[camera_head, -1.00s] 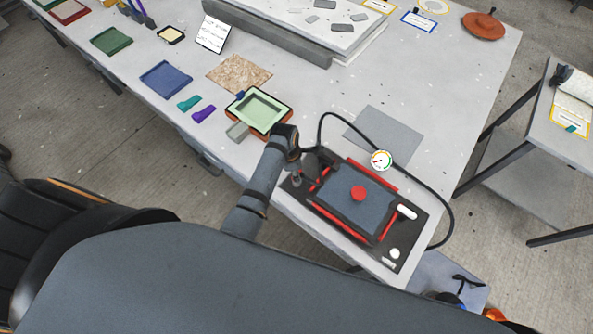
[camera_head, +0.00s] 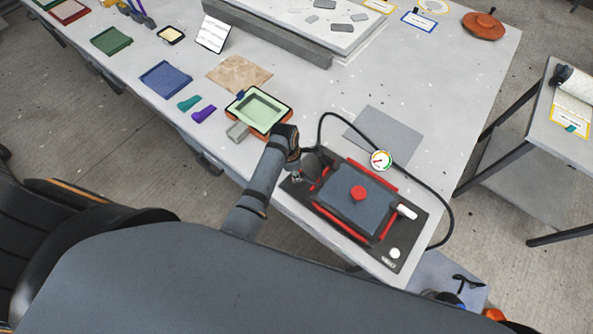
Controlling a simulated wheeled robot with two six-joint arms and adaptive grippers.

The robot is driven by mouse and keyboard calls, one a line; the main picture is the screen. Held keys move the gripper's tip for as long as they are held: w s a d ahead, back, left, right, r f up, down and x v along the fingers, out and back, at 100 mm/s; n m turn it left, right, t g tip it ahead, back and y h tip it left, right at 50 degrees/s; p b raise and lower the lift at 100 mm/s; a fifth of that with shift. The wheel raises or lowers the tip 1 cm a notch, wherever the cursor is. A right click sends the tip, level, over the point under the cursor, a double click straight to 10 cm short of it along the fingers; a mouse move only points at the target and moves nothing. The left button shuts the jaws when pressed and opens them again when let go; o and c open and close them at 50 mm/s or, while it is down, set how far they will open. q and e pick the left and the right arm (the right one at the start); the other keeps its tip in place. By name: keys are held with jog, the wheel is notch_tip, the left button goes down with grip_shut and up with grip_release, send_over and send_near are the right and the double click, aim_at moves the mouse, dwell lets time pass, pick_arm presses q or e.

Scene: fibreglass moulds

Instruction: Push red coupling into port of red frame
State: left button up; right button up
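The red frame (camera_head: 372,176) lies on a black board at the table's near right corner, around a dark grey panel with a red round knob (camera_head: 358,193). My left gripper (camera_head: 313,164) is at the left edge of the frame, low over the board. A black hose (camera_head: 322,128) loops from close to this gripper round to the right. The red coupling cannot be made out clearly; small red parts show beside the fingers. The port is not clear either, with the gripper over that side. The fingers are too dark and small to show open or shut. My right gripper is not in view.
A pressure gauge (camera_head: 381,160) stands behind the frame, with a grey sheet (camera_head: 384,130) beyond. A light green mould tray (camera_head: 260,110) lies left of the gripper. A white handle (camera_head: 407,211) is at the board's right. The table edge is close in front.

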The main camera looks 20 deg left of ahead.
pick_arm(q)
jog(key=shift+f+b, duration=0.3)
jog(key=shift+f, duration=0.3)
jog(key=o, duration=1.3)
jog(key=shift+c, duration=0.2)
notch_tip(320, 180, up, 12)
jog(key=a, duration=0.1)
jog(key=shift+s+a, duration=0.3)
jog(key=shift+s, duration=0.1)
